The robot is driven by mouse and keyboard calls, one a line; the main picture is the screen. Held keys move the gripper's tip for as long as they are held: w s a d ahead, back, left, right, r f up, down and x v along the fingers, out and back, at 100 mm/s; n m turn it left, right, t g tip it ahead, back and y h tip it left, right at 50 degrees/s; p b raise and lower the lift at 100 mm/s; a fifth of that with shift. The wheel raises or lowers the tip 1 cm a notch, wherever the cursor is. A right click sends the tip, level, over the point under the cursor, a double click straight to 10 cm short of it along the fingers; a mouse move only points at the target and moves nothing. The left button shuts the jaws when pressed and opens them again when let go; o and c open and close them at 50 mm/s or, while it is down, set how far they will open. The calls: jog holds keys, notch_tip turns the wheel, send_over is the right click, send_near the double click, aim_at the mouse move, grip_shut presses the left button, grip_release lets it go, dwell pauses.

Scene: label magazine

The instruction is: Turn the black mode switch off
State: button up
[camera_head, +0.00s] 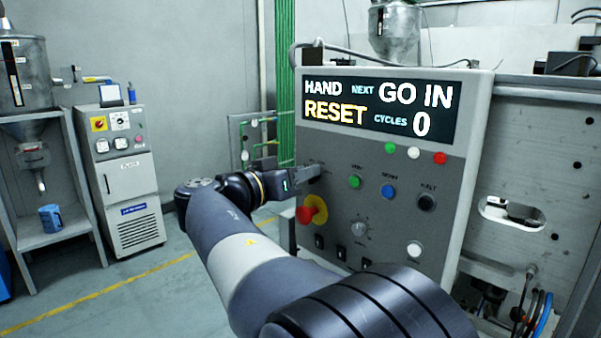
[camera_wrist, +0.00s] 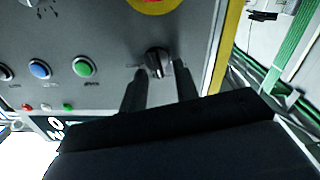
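The black mode switch (camera_wrist: 157,62) is a round rotary knob with a pale pointer line on the grey control panel (camera_head: 385,180). In the wrist view its pointer runs nearly up and down in the picture. My gripper (camera_wrist: 160,74) is open, with one dark finger on each side of the knob; gaps show beside it, and I cannot tell whether the fingers touch it. In the head view my gripper (camera_head: 308,174) is at the panel's left part and hides the knob. The display (camera_head: 385,108) reads HAND, NEXT GO IN, RESET, CYCLES 0.
A red emergency button (camera_head: 306,214) on a yellow plate sits just below my gripper. Green (camera_head: 355,182), blue (camera_head: 388,191) and black (camera_head: 427,202) buttons are to the right. A grey knob (camera_head: 359,228) and several small black switches are lower. Open floor lies left.

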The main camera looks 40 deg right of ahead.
jog(key=shift+c, duration=0.2)
grip_shut()
dwell(0.3)
jog(key=n, duration=0.2)
jog(key=n+b, duration=0.1)
jog(key=n, duration=0.1)
jog(key=shift+w+f+n, duration=0.1)
jog(key=shift+w+n, duration=0.1)
jog(key=shift+n, duration=0.2)
jog(key=n, duration=0.5)
jog(key=shift+w+f+p, duration=0.15)
jog(key=shift+f+p, duration=0.05)
jog(key=shift+p, duration=0.2)
jog(key=shift+n, duration=0.4)
